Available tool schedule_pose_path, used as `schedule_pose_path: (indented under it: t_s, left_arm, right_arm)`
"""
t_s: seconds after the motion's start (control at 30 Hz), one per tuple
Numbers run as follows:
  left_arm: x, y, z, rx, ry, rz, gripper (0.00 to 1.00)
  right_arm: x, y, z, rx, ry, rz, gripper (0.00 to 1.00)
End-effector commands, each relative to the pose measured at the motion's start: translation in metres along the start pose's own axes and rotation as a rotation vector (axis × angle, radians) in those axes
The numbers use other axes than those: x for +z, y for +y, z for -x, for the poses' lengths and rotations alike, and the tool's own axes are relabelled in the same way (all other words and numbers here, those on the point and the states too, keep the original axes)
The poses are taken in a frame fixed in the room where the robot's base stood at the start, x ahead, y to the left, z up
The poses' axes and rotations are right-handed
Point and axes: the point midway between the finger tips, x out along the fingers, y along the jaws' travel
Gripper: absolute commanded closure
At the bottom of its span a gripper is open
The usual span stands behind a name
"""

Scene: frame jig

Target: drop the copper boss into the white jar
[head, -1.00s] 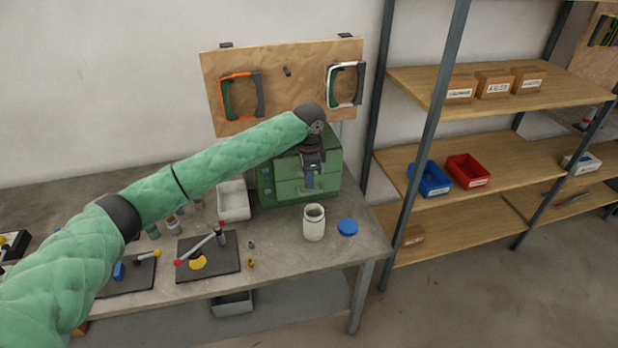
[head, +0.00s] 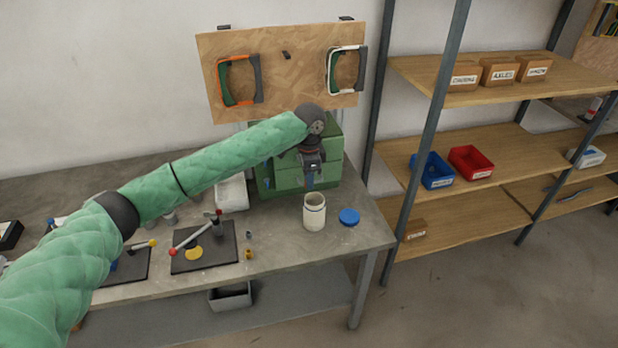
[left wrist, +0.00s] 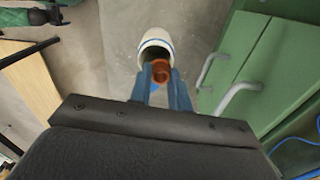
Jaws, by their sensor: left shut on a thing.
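The white jar (head: 314,213) stands upright and open on the bench, in front of the green drawer cabinet. It also shows in the left wrist view (left wrist: 155,38), just beyond my fingertips. My left gripper (head: 309,184) is above the jar in the head view, pointing down. In the left wrist view its blue fingers (left wrist: 161,82) are shut on the copper boss (left wrist: 160,71), a round orange-brown piece with a hollow centre. The boss overlaps the jar's lower edge in that view; its height above the mouth is hard to tell. My right gripper is not in view.
A blue lid (head: 349,216) lies right of the jar. The green cabinet (head: 290,178) with drawer handles stands close behind. A white tray (head: 232,194) and a dark mat (head: 204,247) with a red-knobbed lever are to the left. Shelving (head: 480,155) stands at the right.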

Motion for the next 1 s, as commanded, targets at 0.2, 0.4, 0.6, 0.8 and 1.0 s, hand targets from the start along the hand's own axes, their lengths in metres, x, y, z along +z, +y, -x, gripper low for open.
schedule_pose_path:
  t_s: [0.2,0.4,0.6,0.8,1.0]
  left_arm:
    - [0.0,-0.0001,-0.0054,0.0,0.0,0.0,1.0]
    - [0.0,0.0,-0.0055,0.0,0.0,0.0,1.0]
    - [0.0,0.0,-0.0054,0.0,0.0,0.0,0.66]
    - [0.0,0.0001,-0.0055,0.0,0.0,0.0,0.56]
    - [-0.0002,-0.0001,-0.0038,0.0,0.0,0.0,0.56]
  right_arm:
    - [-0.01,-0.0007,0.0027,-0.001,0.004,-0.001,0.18]
    - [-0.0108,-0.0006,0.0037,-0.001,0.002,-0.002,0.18]
    - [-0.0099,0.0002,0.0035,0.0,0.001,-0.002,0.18]
    - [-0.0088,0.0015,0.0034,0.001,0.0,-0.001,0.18]
    - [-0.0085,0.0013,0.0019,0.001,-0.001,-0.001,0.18]
